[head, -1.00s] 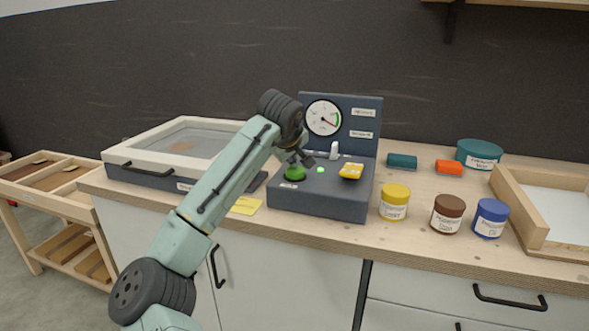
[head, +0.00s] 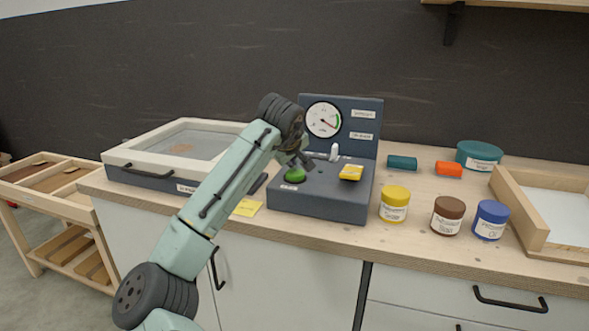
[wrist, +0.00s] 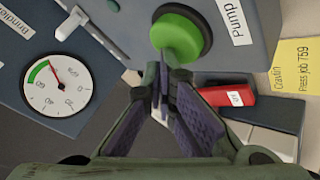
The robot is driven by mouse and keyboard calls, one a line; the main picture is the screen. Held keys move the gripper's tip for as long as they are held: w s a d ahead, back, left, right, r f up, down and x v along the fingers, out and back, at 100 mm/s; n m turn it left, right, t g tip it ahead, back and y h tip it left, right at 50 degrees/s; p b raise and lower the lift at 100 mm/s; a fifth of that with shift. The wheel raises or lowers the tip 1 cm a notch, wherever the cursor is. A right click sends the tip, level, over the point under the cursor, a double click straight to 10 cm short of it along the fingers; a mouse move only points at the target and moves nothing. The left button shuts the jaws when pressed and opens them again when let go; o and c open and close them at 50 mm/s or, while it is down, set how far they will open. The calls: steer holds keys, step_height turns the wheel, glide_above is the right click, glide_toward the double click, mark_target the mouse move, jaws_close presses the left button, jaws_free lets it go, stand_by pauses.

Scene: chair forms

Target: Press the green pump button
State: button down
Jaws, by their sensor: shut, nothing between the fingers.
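The green pump button (head: 295,174) is a round dome in a black ring on the top of a dark blue control box (head: 330,206). In the wrist view the green button (wrist: 176,36) lies just beyond my fingertips, beside a white "Pump" label (wrist: 236,20). My gripper (head: 308,164) is shut and empty, close above the box beside the button. In the wrist view its fingertips (wrist: 160,72) overlap the button's near edge. I cannot tell whether they touch it.
A gauge (head: 323,120) stands on the box's back panel, with a white lever (head: 334,152) in front. A yellow piece (head: 351,172) sits on the box's right side. Yellow (head: 394,204), brown (head: 446,215) and blue (head: 490,219) jars stand to the right. A framed case (head: 150,170) stands left.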

mark_target(292, 172)
steer(key=shift+r+p, duration=0.45)
steer(key=shift+r, duration=0.3)
step_height(292, 172, up, 6)
steer(key=p, duration=0.5)
